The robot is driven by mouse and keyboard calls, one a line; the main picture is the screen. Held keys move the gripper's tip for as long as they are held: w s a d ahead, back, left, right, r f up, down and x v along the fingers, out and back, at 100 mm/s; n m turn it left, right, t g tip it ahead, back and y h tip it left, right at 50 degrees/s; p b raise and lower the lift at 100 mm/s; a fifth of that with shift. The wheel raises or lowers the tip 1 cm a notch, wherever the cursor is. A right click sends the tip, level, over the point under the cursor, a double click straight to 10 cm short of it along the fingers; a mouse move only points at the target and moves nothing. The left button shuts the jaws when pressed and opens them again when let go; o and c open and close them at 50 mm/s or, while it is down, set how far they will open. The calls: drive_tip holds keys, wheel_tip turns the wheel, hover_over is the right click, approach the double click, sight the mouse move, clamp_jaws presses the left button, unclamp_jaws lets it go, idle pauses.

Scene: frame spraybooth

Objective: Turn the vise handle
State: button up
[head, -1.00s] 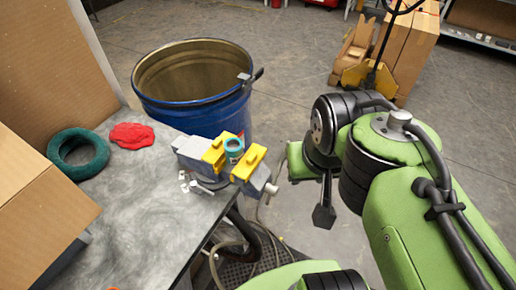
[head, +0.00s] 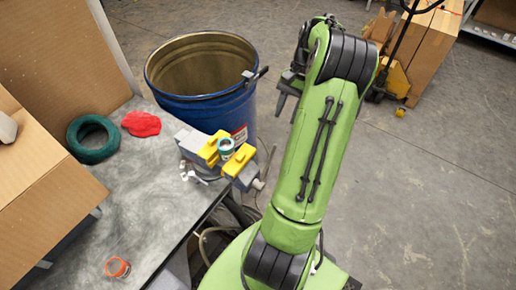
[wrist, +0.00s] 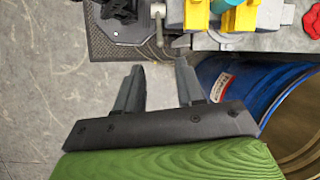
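The grey vise with yellow jaws (head: 240,162) sits at the table's right edge, and its yellow jaw also shows at the top of the wrist view (wrist: 240,18). A teal round object (head: 226,147) is between its jaws. The metal vise handle (wrist: 158,18) shows at the top of the wrist view, on the vise's left end; in the head view it is small and hard to make out. My gripper (wrist: 160,66) is open and empty, its two fingers apart and pointing toward the handle with a gap between. In the head view the gripper is partly hidden behind my arm.
A blue drum (head: 205,110) stands behind the vise, and it shows close to the gripper's right in the wrist view (wrist: 240,90). A green ring (head: 93,138), red cloth (head: 141,124), orange tape roll (head: 117,268) and cardboard box (head: 35,155) are on the table (head: 150,200).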

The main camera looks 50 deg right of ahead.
sight(274, 149)
drive_tip(key=x, duration=1.5)
drive_tip(key=shift+a+f+b, duration=0.15)
drive_tip(key=shift+f+b, duration=0.2)
drive_tip(key=shift+f, duration=0.05)
clamp_jaws()
